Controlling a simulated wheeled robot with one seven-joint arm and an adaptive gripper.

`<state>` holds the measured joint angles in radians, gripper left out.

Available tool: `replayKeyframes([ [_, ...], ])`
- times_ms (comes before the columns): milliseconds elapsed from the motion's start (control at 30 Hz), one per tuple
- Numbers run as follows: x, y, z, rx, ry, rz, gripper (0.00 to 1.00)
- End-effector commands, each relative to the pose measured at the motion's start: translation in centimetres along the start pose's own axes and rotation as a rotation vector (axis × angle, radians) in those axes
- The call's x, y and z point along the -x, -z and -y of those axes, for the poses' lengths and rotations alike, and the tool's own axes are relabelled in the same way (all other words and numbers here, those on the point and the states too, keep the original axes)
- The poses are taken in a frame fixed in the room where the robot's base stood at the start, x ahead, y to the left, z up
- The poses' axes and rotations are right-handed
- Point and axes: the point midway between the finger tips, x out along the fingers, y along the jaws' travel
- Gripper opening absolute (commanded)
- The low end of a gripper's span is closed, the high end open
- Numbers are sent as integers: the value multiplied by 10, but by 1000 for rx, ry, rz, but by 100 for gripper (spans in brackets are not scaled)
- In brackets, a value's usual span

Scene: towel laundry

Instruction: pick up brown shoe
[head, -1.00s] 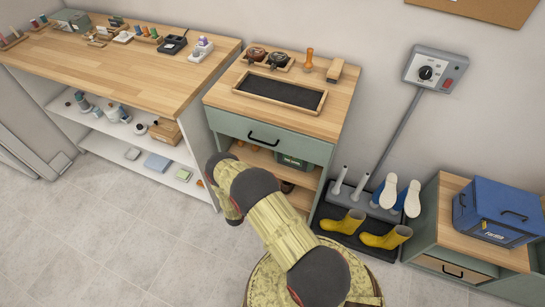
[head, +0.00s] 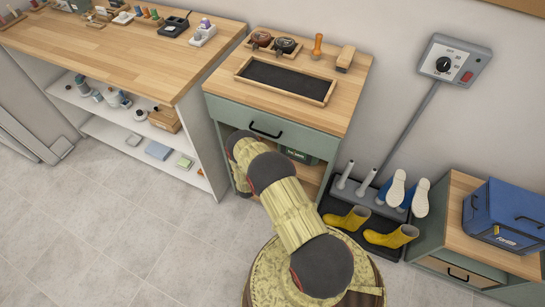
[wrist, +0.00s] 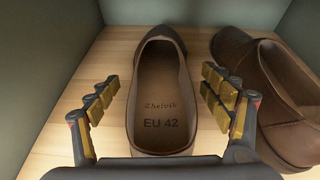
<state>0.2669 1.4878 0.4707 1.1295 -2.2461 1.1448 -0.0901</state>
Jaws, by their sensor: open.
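In the wrist view a brown shoe (wrist: 161,75) stands upright on a wooden shelf, its opening facing me and its insole printed "EU 42". My gripper (wrist: 161,97) is open, with one finger on each side of the first shoe's opening. I cannot tell whether the fingers touch it. In the head view my arm reaches into the lower part of the green cabinet (head: 290,135), and hides the shoes and my gripper.
Cabinet walls (wrist: 52,50) close in the shelf (wrist: 95,70) on the left, right and back. A dark green box (head: 298,155) sits in the cabinet. The floor (head: 120,235) at left is clear.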

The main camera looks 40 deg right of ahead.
Motion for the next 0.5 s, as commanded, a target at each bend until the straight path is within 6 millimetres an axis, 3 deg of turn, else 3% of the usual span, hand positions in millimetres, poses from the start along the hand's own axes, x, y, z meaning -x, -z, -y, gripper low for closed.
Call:
replayKeyframes([
  [233, -3, -1, 0, 1, -1, 0, 80],
  [500, -3, -1, 0, 1, -1, 0, 65],
])
